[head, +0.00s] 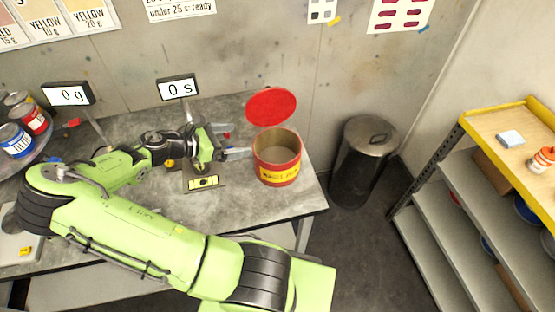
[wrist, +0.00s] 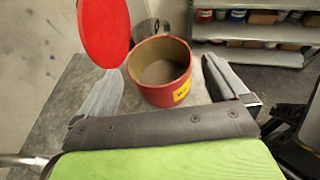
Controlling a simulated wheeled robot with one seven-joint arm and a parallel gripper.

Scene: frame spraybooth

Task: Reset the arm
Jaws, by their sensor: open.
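My green arm reaches across the grey workbench (head: 115,140) in the head view. My gripper (head: 240,148) is open, with its fingers pointing right toward a red can (head: 277,168) with a yellow label. The can stands upright near the bench's right end, its round red lid (head: 271,107) raised at the back. In the wrist view the can (wrist: 160,88) and its lid (wrist: 104,30) show ahead, beyond the two spread fingers of my gripper (wrist: 160,95). The inside of the can looks greyish brown. Nothing shows between the fingers.
Displays read "0 g" (head: 68,95) and "0 s" (head: 178,88) at the bench's back. Blue (head: 15,139) and red (head: 34,119) tins stand at the left. A metal bin (head: 365,155) stands right of the bench, beside a yellow-topped shelf (head: 502,130). Open floor lies between bench and shelf.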

